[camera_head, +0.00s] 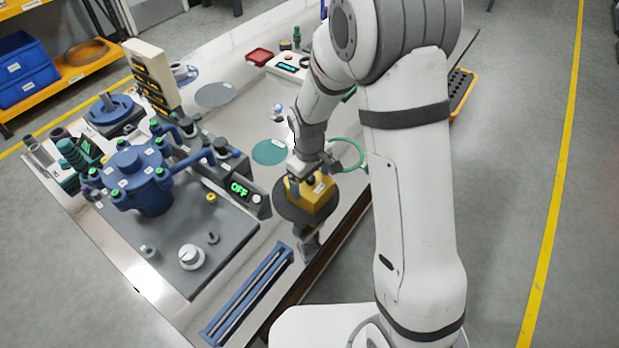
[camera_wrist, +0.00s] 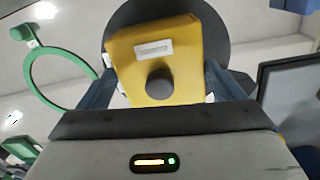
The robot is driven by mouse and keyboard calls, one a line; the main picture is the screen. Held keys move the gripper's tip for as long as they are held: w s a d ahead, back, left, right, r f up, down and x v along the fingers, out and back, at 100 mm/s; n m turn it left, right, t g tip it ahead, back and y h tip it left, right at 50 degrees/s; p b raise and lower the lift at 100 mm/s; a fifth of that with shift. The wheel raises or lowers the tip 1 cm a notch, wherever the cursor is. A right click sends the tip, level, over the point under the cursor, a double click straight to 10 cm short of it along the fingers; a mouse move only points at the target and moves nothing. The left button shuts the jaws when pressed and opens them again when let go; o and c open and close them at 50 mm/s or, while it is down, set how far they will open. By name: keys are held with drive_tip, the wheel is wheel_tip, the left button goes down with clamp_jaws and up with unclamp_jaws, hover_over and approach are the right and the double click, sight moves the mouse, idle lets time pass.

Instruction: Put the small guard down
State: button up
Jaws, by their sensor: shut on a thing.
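The small guard is a yellow block (camera_head: 309,193) with a white label and a dark round knob on top. In the wrist view the yellow guard (camera_wrist: 155,55) fills the upper middle, between the two blue-grey fingers. My gripper (camera_head: 305,180) is shut on it. A dark grey round mat (camera_head: 284,208) on the table shows below and around the guard in the head view. It also shows behind the guard in the wrist view (camera_wrist: 215,30). I cannot tell whether the guard touches the mat.
The blue test rig (camera_head: 140,180) and a box reading OFF (camera_head: 246,190) stand to the left. A blue rail frame (camera_head: 245,292) lies in front.

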drive_tip(key=shift+f, duration=0.1)
drive_tip(key=o, duration=1.1)
wheel_tip(320, 180, up, 12)
drive_tip(key=s+d+r+m, duration=0.3)
drive_tip(key=s+d, duration=0.1)
drive_tip(key=s, duration=0.2)
drive_tip(key=s+d+r+m+t, duration=0.1)
drive_tip(key=s+d+r+m, duration=0.2)
drive_tip(key=s, duration=0.3)
drive_tip(key=s+d+r+m+t, duration=0.1)
drive_tip(key=s+d+r+m, duration=0.1)
drive_tip(key=s+d, duration=0.3)
drive_tip(key=shift+s+d+r+m, duration=0.25)
drive_tip(key=shift+s+r+m, duration=0.15)
drive_tip(key=shift+s+r, duration=0.25)
